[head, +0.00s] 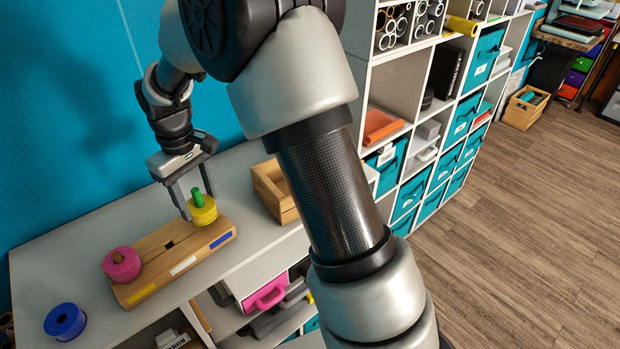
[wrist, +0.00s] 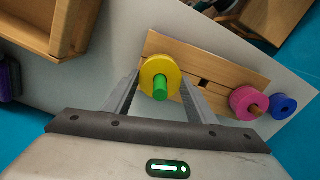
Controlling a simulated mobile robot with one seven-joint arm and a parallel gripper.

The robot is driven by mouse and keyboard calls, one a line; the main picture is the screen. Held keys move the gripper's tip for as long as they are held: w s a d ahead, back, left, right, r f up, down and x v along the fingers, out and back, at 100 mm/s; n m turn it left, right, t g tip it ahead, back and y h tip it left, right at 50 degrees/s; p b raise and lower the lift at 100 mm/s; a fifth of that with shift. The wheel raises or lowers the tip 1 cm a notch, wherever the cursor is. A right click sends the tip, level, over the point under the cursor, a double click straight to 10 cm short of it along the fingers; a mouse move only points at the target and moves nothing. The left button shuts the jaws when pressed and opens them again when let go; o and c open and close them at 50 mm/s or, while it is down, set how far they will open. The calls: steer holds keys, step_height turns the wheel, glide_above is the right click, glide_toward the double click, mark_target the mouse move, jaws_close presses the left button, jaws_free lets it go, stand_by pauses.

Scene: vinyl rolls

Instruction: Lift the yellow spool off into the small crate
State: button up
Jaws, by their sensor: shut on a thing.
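The yellow spool (head: 203,211) sits at the right end of a wooden block (head: 160,250), around a green peg (head: 198,196). In the wrist view the yellow spool (wrist: 160,72) lies between the fingers, with the green peg (wrist: 160,88) through its hole. My gripper (head: 195,207) is shut on the yellow spool, reaching down from above. The small wooden crate (head: 268,192) stands on the same shelf top, right of the block and partly hidden by my arm. Its corner shows at the upper left of the wrist view (wrist: 68,28).
A pink spool (head: 121,265) is at the block's left end. A blue spool (head: 65,321) lies on the grey top (head: 70,250) left of the block. A teal wall is behind. A white cubby shelf (head: 400,85) with teal bins stands to the right.

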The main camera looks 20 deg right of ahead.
steer(key=shift+r+p, duration=3.75)
steer(key=shift+r, duration=1.85)
